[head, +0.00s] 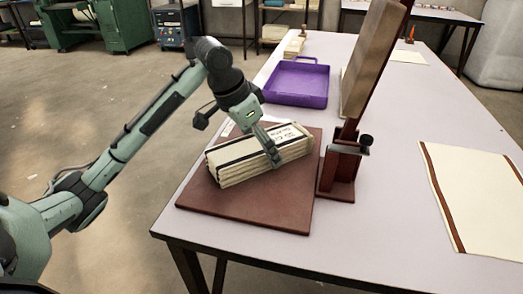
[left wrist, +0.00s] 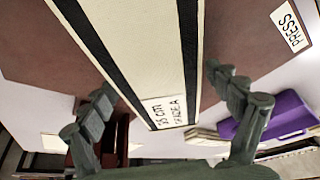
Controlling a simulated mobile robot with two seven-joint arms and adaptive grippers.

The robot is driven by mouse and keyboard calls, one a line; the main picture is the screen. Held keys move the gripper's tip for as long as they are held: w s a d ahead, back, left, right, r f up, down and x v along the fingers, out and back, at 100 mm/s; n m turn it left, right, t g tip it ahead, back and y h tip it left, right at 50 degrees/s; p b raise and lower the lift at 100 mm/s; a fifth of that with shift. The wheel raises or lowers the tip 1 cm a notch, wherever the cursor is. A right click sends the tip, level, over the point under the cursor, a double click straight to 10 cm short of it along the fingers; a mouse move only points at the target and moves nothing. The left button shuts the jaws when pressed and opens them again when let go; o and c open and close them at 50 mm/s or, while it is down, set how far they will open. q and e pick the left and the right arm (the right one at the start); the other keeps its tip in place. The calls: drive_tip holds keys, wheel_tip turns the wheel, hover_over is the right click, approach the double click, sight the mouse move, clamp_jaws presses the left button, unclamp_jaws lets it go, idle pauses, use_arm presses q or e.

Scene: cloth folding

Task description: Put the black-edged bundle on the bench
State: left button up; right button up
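The black-edged bundle (head: 258,155), a cream stack of folded cloth with dark bands, lies on a red-brown board (head: 240,212) on the pale bench (head: 425,115). In the left wrist view the bundle (left wrist: 150,45) runs between my fingers, with a label reading "35 cm" and "GRADE A" at its near end. My left gripper (head: 268,148) is over the bundle's right part, one finger down its front side. In the left wrist view the left gripper (left wrist: 160,85) is open around it, with narrow gaps visible beside the fingertips. My right gripper is not in view.
An upright wooden panel (head: 372,60) in a red-brown stand (head: 342,172) rises just right of the bundle. A purple tray (head: 297,83) lies behind. A cream cloth with a brown stripe (head: 480,195) lies at right. The bench between stand and cloth is clear.

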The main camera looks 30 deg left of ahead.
use_arm(q)
drive_tip(key=shift+r, duration=0.1)
drive_tip(key=c, duration=1.3)
